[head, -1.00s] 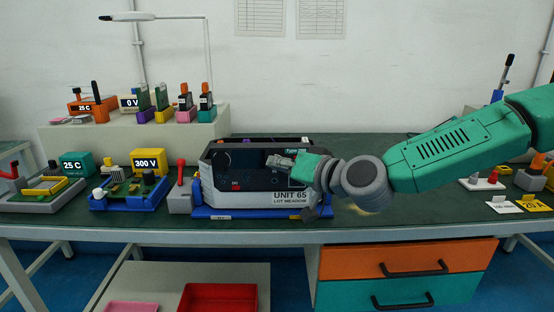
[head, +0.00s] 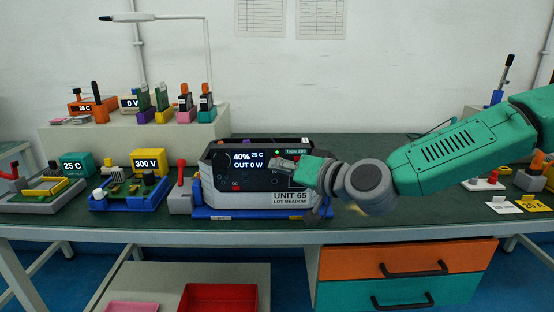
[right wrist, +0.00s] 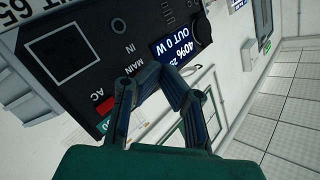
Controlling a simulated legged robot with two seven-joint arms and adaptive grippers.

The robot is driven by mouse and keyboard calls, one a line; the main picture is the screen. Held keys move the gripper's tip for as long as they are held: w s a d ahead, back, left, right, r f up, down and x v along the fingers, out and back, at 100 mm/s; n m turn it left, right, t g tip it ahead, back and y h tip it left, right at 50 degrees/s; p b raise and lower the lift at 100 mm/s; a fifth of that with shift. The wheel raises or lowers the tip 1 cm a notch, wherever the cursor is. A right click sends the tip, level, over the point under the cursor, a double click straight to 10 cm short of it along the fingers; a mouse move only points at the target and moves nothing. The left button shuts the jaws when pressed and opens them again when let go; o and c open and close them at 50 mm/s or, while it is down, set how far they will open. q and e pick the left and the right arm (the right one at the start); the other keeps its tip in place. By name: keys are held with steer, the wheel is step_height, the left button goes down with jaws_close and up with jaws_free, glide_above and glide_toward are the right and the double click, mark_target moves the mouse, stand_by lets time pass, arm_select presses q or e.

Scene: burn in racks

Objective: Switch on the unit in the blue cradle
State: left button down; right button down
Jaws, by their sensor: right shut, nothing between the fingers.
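The unit (head: 232,178), a grey and black box marked UNIT 65, sits upright in the blue cradle (head: 203,213) on the bench. Its display (head: 247,161) is lit and reads 40%, 25 C, OUT 0 W. A small green light shows right of the display. My right gripper (head: 281,162) is shut and empty at the front panel, just right of the display. In the right wrist view the unit's panel (right wrist: 85,55) appears turned, and the shut fingertips (right wrist: 150,75) are close to it near the MAIN label; contact cannot be told. My left gripper is not in view.
A grey box with a red lever (head: 180,190) stands left of the cradle. Further left are a blue tray with electronics (head: 125,200) and a 300 V meter (head: 150,161). The bench front right of the cradle is clear.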

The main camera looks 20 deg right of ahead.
steer(key=s+a+p, duration=0.1)
steer(key=s, duration=0.5)
steer(key=shift+a, duration=0.35)
stand_by(0.6)
steer(key=s+a, duration=0.2)
steer(key=s, duration=0.5)
steer(key=shift+s, duration=0.25)
steer(key=shift+a, duration=0.1)
stand_by(0.4)
